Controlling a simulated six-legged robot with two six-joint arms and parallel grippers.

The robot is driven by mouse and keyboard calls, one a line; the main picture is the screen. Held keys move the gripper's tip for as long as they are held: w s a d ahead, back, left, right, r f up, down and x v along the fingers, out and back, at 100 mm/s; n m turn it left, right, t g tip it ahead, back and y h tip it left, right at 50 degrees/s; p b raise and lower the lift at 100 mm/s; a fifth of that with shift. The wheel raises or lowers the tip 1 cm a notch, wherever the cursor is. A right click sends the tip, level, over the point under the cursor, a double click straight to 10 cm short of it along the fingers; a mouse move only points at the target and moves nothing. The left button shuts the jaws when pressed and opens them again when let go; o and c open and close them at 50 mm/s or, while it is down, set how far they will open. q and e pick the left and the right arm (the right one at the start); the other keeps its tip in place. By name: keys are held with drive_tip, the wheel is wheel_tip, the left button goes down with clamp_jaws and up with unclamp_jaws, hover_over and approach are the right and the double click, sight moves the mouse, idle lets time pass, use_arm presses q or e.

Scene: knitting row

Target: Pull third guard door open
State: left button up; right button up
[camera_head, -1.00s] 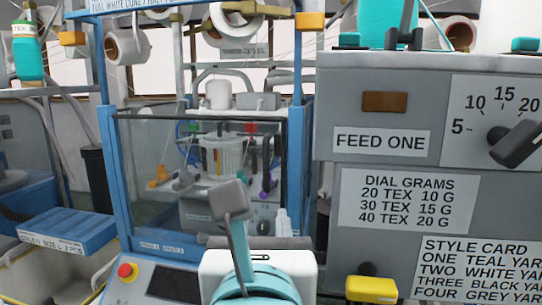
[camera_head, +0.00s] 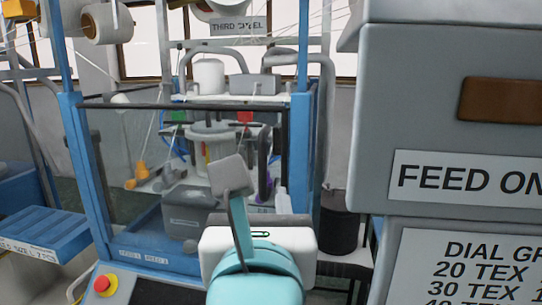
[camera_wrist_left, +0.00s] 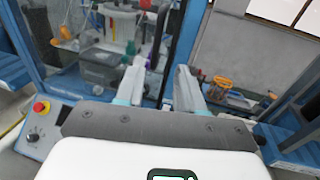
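The guard door (camera_head: 125,185) is a clear panel with a dark top rail, set in the blue frame of the machine in the head view. It looks shut, and parts of the machine show through it. A sign beginning THIRD (camera_head: 238,26) hangs above. My right gripper is out of view.
A grey cabinet with a FEED ONE label (camera_head: 465,178) stands close on the right. A black bin (camera_head: 340,228) is in the gap beside the machine. A red stop button (camera_head: 103,284) is at lower left, near a blue tray (camera_head: 38,232).

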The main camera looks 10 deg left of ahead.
sight(262, 161)
use_arm(q)
drive_tip(key=w+a+p, duration=0.1)
drive_tip(key=w, duration=0.3)
drive_tip(key=w+a+p, duration=0.1)
drive_tip(key=w, duration=0.3)
drive_tip(key=w+a+p, duration=0.1)
drive_tip(key=w+p, duration=0.1)
drive_tip(key=w, duration=0.2)
drive_tip(key=shift+w+r, duration=0.1)
drive_tip(key=shift+w+r+p, duration=0.1)
drive_tip(key=shift+w+p, duration=0.3)
drive_tip(key=shift+w, duration=0.55)
drive_tip(key=shift+w+a+f, duration=0.2)
drive_tip(key=shift+w+f, duration=0.05)
drive_tip(key=shift+w, duration=0.15)
drive_tip(key=shift+s+r, duration=0.1)
drive_tip(key=shift+s, duration=0.1)
drive_tip(key=shift+c, duration=1)
clamp_jaws()
